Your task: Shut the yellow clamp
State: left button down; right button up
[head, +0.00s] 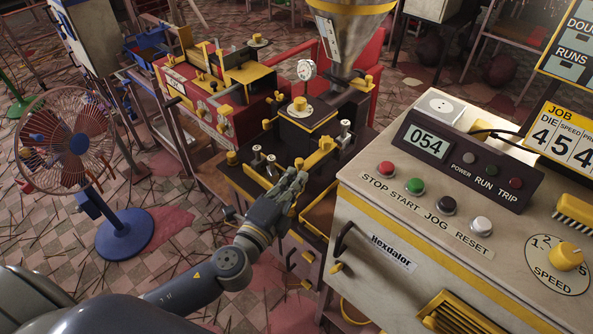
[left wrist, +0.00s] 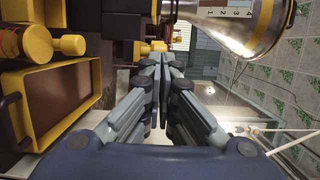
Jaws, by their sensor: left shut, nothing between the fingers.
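A yellow bar-like part (head: 320,151), which looks like the yellow clamp, sits on the dark extruder (head: 272,172) in the middle of the head view. I cannot tell how far open it stands. My left gripper (head: 298,172) is just in front of and below this part; whether they touch is unclear. The left wrist view shows its fingers (left wrist: 167,62) together with nothing between them. Yellow rounded parts (left wrist: 70,45) of the machine lie left of the fingers in that view. My right gripper is not in view.
A control cabinet (head: 385,230) with buttons stands close on the right. A steel hopper (head: 345,35) rises behind the extruder. A yellow-rimmed tray (left wrist: 42,72) lies left of the fingers in the wrist view. A fan (head: 122,235) stands on the floor at left.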

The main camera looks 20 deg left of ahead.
aim_at(308, 165)
pick_arm(q)
jog(key=shift+w+d, duration=0.1)
jog(key=shift+w, duration=0.6)
jog(key=w, duration=0.1)
jog(key=w+d, duration=0.1)
jog(key=w, duration=0.1)
jog(key=shift+w+d, duration=0.25)
jog(key=shift+w, duration=0.1)
jog(key=shift+r, duration=0.1)
